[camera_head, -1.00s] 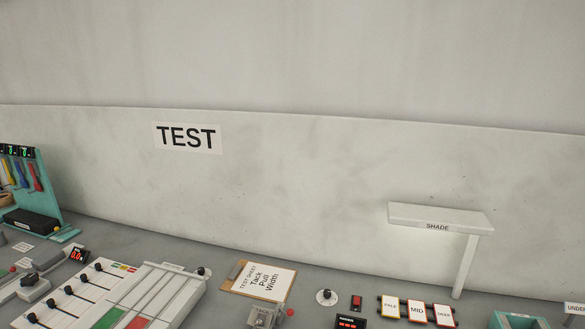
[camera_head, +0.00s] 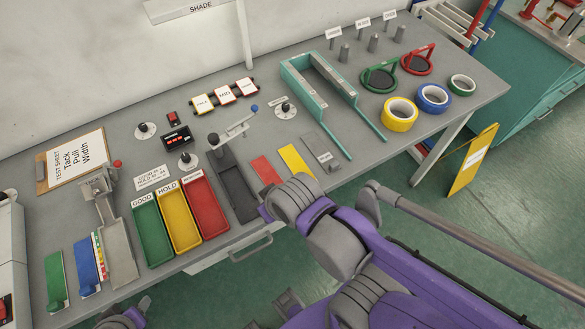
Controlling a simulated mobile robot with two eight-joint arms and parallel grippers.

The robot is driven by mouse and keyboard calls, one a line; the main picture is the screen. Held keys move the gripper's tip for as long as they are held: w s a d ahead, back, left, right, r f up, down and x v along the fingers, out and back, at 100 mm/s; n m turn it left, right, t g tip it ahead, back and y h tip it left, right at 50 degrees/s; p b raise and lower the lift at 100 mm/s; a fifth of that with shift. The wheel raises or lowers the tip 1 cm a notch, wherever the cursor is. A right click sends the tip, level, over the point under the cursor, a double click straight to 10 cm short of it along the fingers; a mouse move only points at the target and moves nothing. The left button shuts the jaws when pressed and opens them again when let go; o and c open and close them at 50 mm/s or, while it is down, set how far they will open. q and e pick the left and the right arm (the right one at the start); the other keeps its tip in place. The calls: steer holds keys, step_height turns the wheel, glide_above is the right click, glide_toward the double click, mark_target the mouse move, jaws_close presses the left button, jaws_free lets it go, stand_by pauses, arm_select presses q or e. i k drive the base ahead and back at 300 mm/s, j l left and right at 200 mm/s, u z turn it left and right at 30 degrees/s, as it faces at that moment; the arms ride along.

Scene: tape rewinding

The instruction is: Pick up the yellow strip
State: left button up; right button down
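The yellow strip (camera_head: 297,161) lies flat on the grey workbench, right of a red strip (camera_head: 266,171) and left of a grey plate (camera_head: 326,153). No fingertips of my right gripper can be made out.
Green, yellow and red trays (camera_head: 208,208) stand left of the strips. A teal U-shaped holder (camera_head: 302,92) is behind them. Yellow (camera_head: 399,114), blue and green tape rolls sit to the right. A lever device (camera_head: 232,128) rises behind the dark tray.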

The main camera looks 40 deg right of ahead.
mark_target(290, 155)
steer(key=l+z, duration=0.1)
steer(key=z, duration=1.3)
